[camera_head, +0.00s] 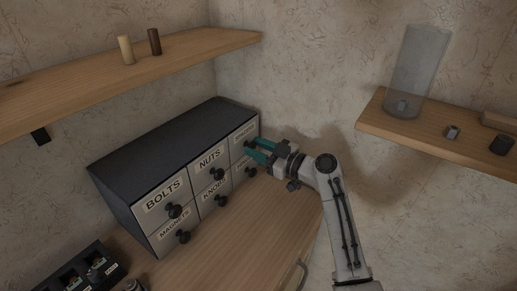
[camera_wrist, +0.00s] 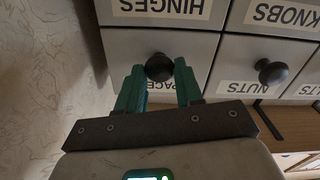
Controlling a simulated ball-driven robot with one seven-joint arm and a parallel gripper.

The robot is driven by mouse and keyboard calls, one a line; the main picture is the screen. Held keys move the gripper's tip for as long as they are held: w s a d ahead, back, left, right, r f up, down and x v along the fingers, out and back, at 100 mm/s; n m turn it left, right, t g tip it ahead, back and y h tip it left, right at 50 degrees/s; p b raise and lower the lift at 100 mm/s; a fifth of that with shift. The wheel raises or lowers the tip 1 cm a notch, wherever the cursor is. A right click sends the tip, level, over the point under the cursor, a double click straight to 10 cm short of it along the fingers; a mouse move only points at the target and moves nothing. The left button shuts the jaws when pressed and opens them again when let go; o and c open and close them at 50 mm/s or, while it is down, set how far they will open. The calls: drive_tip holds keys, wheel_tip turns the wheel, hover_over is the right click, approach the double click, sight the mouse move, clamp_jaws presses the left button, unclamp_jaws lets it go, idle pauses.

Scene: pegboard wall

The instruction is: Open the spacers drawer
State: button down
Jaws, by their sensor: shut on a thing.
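The spacers drawer (camera_head: 244,131) is the top right drawer of a dark cabinet (camera_head: 165,146). Its front looks flush with its neighbours. In the wrist view, which is upside down, its grey front (camera_wrist: 123,44) and partly hidden label show behind my fingers. Its round black knob (camera_wrist: 159,67) sits between the fingertips. My gripper (camera_head: 252,149), with teal fingers, reaches the cabinet from the right and is shut on this knob. In the wrist view my gripper (camera_wrist: 159,76) has a finger on each side of the knob.
Bolts (camera_head: 163,195), nuts (camera_head: 210,159), magnets (camera_head: 174,232) and knobs (camera_head: 213,189) drawers look closed. The hinges drawer (camera_wrist: 165,10) adjoins the spacers drawer. A shelf (camera_head: 150,68) is above; a right shelf (camera_head: 440,143) holds a clear cylinder (camera_head: 416,70).

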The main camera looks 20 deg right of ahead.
drive_tip(key=shift+s+d+f, duration=0.1)
drive_tip(key=shift+s+d, duration=0.15)
drive_tip(key=b+v, duration=0.4)
drive_tip(key=v, duration=0.7)
drive_tip(key=shift+s, duration=0.2)
drive_tip(key=c, duration=0.7)
unclamp_jaws()
drive_tip(key=shift+c, duration=0.2)
